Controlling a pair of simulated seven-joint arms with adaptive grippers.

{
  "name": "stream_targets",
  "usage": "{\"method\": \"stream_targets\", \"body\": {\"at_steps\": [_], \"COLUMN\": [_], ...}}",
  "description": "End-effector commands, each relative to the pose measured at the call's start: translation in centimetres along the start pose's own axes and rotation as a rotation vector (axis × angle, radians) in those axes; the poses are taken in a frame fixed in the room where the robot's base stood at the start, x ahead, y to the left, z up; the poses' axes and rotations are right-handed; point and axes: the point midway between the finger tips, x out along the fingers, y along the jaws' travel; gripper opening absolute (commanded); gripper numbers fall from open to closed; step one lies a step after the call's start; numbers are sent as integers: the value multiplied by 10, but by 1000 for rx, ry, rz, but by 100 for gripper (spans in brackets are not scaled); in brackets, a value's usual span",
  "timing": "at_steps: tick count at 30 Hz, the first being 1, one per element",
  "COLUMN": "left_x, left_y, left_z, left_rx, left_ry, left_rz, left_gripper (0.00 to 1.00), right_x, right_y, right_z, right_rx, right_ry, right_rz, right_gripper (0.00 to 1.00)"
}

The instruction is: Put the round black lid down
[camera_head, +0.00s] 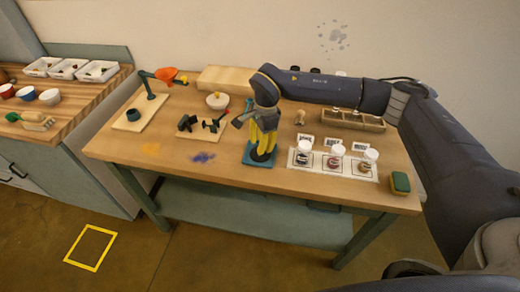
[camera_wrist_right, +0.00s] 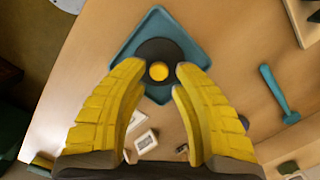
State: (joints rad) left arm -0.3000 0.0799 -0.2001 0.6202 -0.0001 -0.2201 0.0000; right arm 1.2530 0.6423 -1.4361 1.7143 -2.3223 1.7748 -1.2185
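In the head view the blue tray (camera_head: 247,156) is near the table's front edge, with the lid mostly hidden behind my fingers. My right gripper (camera_wrist_right: 160,70) points down over the lid, its yellow fingertips apart on either side of the knob with a visible gap. Whether the fingertips touch the lid's rim I cannot tell. It also shows in the head view (camera_head: 262,150). My left gripper is not in view.
White-capped jars (camera_head: 337,151) stand on a white card right of the tray, with a green-and-yellow sponge (camera_head: 400,183) beyond. A board with dark tools (camera_head: 200,127) lies left. A blue tool (camera_wrist_right: 279,94) lies near the tray.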

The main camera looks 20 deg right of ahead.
Motion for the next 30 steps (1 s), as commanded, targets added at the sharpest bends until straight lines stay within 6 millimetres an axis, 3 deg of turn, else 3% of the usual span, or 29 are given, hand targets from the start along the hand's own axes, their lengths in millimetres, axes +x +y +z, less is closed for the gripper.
{"method": "stream_targets", "body": {"at_steps": [3, 12, 19, 30], "left_x": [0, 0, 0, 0], "left_y": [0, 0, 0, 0], "left_z": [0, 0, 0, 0], "left_rx": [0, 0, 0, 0], "left_ry": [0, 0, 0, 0], "left_rz": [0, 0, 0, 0], "left_gripper": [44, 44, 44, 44], "right_x": [-25, -69, -85, -88], "right_y": [-2, -1, 0, 0], "right_z": [-1, 0, 0, 0], "right_rx": [0, 0, 0, 0], "right_ry": [1, 1, 0, -1], "right_rz": [-6, -4, -2, -1], "right_gripper": [27, 27, 27, 27]}}
